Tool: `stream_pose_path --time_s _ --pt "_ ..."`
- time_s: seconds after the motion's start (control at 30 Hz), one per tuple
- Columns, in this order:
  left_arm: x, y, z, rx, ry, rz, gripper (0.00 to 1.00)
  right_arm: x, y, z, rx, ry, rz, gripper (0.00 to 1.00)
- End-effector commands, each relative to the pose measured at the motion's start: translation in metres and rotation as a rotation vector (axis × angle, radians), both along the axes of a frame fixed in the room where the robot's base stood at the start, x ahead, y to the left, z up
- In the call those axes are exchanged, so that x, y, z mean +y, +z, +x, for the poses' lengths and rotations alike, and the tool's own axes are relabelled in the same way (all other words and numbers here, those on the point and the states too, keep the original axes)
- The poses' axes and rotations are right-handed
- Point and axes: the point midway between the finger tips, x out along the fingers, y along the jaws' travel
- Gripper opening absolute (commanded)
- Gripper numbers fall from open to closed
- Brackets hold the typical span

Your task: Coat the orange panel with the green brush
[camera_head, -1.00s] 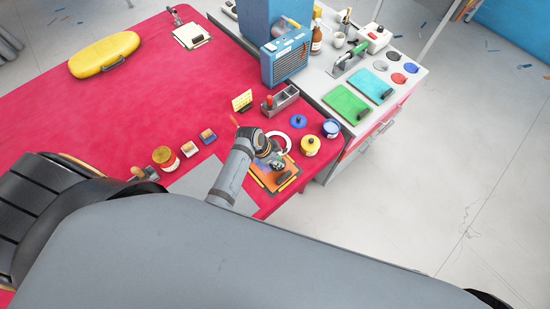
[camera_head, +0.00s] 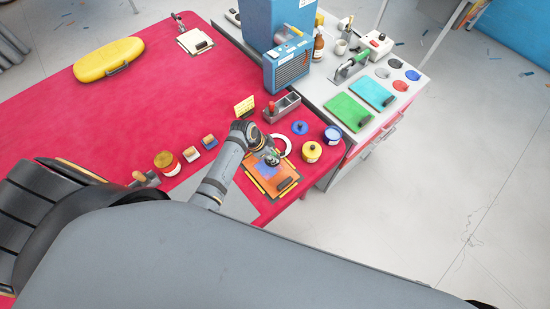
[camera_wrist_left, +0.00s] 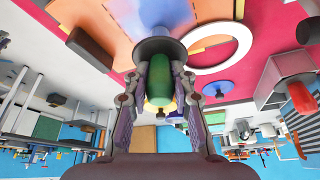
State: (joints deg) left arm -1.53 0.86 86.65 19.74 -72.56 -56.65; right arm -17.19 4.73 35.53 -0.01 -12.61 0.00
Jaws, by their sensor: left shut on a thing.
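The orange panel (camera_head: 287,174) lies at the front right part of the red table. A bluish-purple patch (camera_head: 264,170) covers part of its surface. My left gripper (camera_head: 270,157) is over the panel's far edge, with its arm coming in from the left. In the left wrist view, the gripper (camera_wrist_left: 160,92) is shut on the green brush handle (camera_wrist_left: 158,80). The brush's dark round head (camera_wrist_left: 160,48) points at the panel (camera_wrist_left: 207,25); contact is hard to tell. The purple patch (camera_wrist_left: 150,15) lies just beyond the head. My right gripper is not in view.
A dark block (camera_head: 285,182) lies on the panel. A blue heater-like box (camera_head: 287,67) is farther back. The table's left middle is clear.

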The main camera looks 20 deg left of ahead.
Motion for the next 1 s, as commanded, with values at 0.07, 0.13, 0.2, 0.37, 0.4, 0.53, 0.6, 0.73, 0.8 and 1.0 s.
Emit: stream_pose_path --time_s 0.07,0.13,0.2,0.37,0.4,0.53,0.6,0.73,0.8,1.0 --pt "0.009 -0.001 0.005 -0.002 0.000 0.003 0.00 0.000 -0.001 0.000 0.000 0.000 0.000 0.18" --pt "0.013 -0.001 0.008 -0.001 0.000 0.002 0.00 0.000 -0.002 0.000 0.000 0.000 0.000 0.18" --pt "0.016 -0.001 0.010 -0.001 0.001 0.001 0.00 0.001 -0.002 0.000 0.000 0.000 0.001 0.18" --pt "0.017 -0.001 0.011 -0.001 -0.001 0.001 0.00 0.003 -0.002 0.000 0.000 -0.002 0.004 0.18" --pt "0.019 -0.001 0.012 -0.002 0.000 0.001 0.00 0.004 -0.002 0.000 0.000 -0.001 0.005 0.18" --pt "0.029 -0.001 0.017 -0.001 0.000 0.002 0.00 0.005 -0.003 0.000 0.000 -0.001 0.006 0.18" --pt "0.035 -0.001 0.021 -0.002 0.000 0.003 0.00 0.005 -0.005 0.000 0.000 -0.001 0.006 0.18" --pt "0.043 0.000 0.025 -0.001 -0.001 0.001 0.00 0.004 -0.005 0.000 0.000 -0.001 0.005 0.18" --pt "0.044 0.000 0.026 -0.001 -0.001 0.001 0.00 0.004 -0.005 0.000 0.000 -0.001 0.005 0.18" --pt "0.043 0.002 0.026 -0.002 -0.001 0.000 0.00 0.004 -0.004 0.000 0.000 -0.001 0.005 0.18"
